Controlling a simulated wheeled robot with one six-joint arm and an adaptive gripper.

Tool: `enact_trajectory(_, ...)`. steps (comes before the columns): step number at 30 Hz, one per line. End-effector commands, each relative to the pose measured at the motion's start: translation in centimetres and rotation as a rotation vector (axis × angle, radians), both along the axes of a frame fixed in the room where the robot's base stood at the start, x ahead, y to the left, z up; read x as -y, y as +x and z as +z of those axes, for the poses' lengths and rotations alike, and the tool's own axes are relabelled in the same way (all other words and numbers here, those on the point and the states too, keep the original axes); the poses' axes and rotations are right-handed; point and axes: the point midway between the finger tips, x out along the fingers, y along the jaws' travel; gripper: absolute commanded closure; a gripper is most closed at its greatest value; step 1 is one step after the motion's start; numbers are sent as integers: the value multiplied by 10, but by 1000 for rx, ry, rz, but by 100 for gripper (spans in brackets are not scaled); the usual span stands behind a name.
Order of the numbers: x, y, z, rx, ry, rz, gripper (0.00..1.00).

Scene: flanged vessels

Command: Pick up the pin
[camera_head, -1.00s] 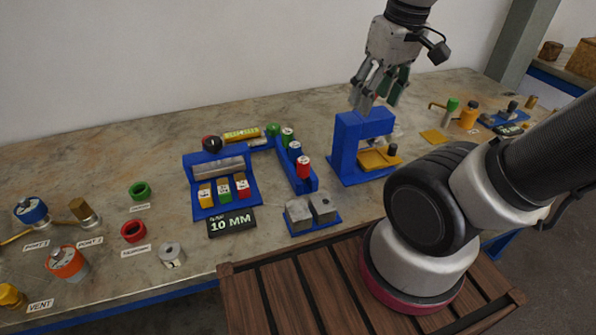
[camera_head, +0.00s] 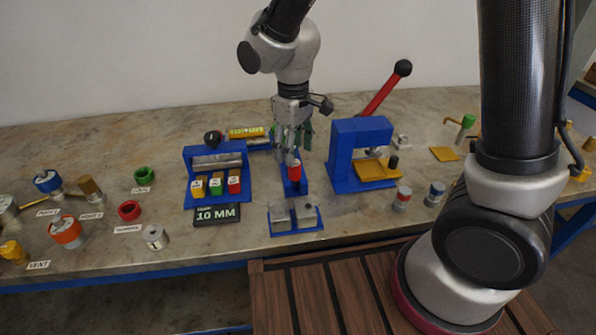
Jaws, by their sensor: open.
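No single part is plainly the pin; small cylinders are the likely candidates. A red-topped cylinder (camera_head: 294,171) stands at the near end of a narrow blue rack (camera_head: 303,187). The rack's farther places are hidden behind my gripper. My gripper (camera_head: 291,158) points down over this rack, just behind and above the red-topped cylinder. It is open, and I see nothing held. Whether a finger touches a cylinder is unclear.
A blue press (camera_head: 343,155) with a raised red lever (camera_head: 378,96) stands right of my gripper. Two grey blocks (camera_head: 293,215) sit in front on a blue tray. A blue fixture (camera_head: 201,160) with small colored blocks and a "10 MM" sign (camera_head: 216,214) stands left.

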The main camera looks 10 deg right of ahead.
Motion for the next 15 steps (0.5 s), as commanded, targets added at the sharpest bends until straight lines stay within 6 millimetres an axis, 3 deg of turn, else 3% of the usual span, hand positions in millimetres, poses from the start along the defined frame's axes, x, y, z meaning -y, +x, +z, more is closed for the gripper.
enact_trajectory(9, 0, -3, -47, -3, -3, -1, 45)
enact_trajectory(15, 0, -3, -56, 0, 0, -1, 45)
